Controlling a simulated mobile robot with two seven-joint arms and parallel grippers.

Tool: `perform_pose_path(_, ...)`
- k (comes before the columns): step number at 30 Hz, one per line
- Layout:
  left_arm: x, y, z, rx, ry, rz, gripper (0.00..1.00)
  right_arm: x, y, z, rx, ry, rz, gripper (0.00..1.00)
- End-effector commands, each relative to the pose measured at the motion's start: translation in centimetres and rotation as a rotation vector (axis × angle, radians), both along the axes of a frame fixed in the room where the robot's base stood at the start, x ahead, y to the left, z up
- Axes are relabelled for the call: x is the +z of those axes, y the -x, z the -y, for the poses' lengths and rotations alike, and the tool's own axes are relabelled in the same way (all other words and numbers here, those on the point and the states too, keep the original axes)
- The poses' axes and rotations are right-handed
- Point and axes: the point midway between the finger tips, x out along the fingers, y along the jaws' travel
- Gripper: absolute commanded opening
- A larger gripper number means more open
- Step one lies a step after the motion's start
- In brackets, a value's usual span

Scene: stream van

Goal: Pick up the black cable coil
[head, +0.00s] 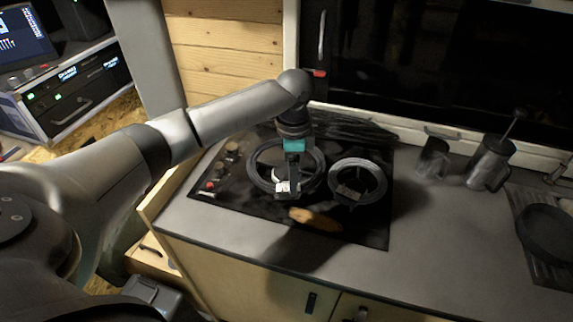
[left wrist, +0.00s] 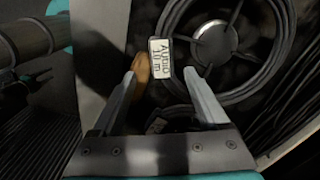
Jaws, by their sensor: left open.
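Two black cable coils lie on the dark hob. The larger, left coil (head: 254,170) surrounds a burner; it also shows in the left wrist view (left wrist: 268,72) with a pale tag (left wrist: 160,58) reading "AUDIO 10m". The smaller, right coil (head: 380,184) also carries a tag. My left gripper (head: 288,188) points down over the front part of the left coil and hides some of it. Its two fingers are apart and empty in the left wrist view (left wrist: 159,76), with the tag between and beyond the tips. Whether they touch the coil I cannot tell. My right gripper is not in view.
A brown object (head: 314,218) lies on the hob in front of the coils. Metal jugs (head: 490,163) stand at the right, near a dark pan (head: 548,232). A window ledge runs behind. The grey counter (head: 430,250) right of the hob is clear.

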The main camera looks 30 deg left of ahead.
Motion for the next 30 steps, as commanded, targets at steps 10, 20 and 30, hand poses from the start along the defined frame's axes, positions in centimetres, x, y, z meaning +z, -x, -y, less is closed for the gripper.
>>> perform_pose_path(10, -4.3, 0.0, -0.6, -0.001, -0.002, -0.001, 0.78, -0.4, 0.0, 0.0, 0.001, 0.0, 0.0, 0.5)
perform_pose_path(20, -4.3, 0.0, -0.6, -0.001, -0.002, -0.001, 0.65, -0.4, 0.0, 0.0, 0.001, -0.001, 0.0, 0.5)
perform_pose_path(30, -4.3, 0.0, -0.6, -0.001, -0.001, -0.001, 0.27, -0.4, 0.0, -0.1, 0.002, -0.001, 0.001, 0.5)
